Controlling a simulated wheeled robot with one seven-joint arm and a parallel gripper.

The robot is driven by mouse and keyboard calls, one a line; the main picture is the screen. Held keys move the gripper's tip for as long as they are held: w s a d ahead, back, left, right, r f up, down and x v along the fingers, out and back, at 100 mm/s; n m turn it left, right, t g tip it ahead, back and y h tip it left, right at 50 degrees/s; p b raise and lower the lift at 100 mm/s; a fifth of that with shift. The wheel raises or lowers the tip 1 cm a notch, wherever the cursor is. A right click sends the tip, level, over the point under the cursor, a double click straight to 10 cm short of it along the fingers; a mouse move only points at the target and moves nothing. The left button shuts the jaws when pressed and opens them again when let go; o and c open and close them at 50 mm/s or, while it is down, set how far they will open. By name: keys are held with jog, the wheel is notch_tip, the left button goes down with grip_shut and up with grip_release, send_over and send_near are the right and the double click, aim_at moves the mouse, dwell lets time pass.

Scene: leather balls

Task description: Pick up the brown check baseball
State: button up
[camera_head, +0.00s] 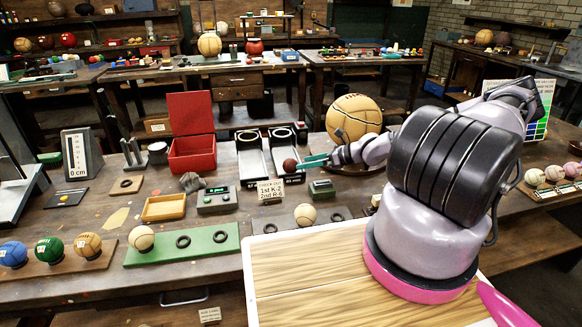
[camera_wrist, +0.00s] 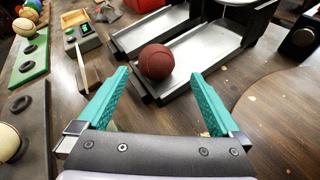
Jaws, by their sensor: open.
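A reddish-brown ball (camera_wrist: 156,61), the one in front of my gripper, best fits the brown check baseball; no check pattern can be made out. It lies at the near end of a shallow metal tray (camera_wrist: 190,50). In the head view the ball (camera_head: 290,165) shows just left of my gripper's tips. My gripper (camera_wrist: 158,75) is open and empty, its teal fingers pointing toward the ball, one to each side of it in the wrist view. Whether the tips reach alongside the ball is unclear. My gripper (camera_head: 316,161) also shows in the head view.
A second metal tray (camera_head: 250,158) stands left of the ball. A lettered card (camera_head: 271,190) and a small green box (camera_head: 321,189) are nearby. A large tan ball (camera_head: 354,117) sits behind my arm. Cream balls lie on a green board (camera_head: 190,247) and a grey board.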

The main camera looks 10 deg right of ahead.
aim_at(295, 165)
jog(key=x, duration=0.4)
jog(key=shift+s+a+r, duration=0.15)
jog(key=shift+s+a, duration=0.05)
jog(key=shift+s, duration=0.05)
jog(key=shift+w+a+f, duration=0.25)
jog(key=shift+w+a, duration=0.05)
jog(key=shift+a, duration=0.15)
jog(key=c, duration=1.6)
